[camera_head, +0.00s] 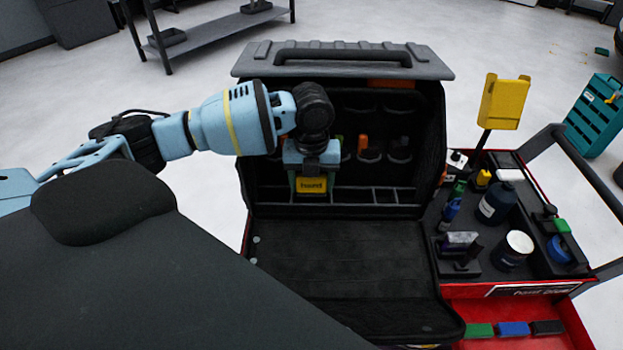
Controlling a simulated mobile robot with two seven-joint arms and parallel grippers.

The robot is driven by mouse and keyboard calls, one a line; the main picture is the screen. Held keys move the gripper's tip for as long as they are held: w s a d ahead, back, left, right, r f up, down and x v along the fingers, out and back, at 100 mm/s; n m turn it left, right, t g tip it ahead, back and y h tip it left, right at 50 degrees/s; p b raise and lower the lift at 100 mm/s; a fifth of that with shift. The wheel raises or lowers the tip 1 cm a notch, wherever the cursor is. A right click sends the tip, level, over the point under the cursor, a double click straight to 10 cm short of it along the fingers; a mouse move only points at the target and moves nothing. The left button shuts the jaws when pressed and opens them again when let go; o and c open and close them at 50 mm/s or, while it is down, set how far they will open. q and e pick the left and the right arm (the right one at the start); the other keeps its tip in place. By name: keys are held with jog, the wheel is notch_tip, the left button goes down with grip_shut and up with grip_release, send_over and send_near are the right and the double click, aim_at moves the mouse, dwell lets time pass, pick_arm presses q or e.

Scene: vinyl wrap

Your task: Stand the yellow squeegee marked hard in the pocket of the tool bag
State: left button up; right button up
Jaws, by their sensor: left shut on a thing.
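The yellow squeegee (311,185) is marked with dark lettering and is upright, lettering facing me. My left gripper (311,168) is shut on its upper part, in front of the open tool bag's inner wall. The black tool bag (340,245) stands open, its front flap laid flat towards me. A row of pockets (375,194) runs along the bottom of its back wall. The squeegee's lower edge is close to this row; I cannot tell whether it is inside a pocket. My right gripper is not in view.
To the right are a dark bottle (496,203), a white-topped jar (513,249) and a yellow holder (503,102) on a post. Orange-handled tools (363,145) sit in loops in the bag. The bag's flap is clear.

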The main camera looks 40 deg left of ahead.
pick_arm(q)
jog(key=shift+f, duration=0.15)
jog(key=o, duration=1.1)
jog(key=shift+c, duration=0.2)
notch_tip(320, 180, up, 8)
jog(key=shift+f, duration=0.2)
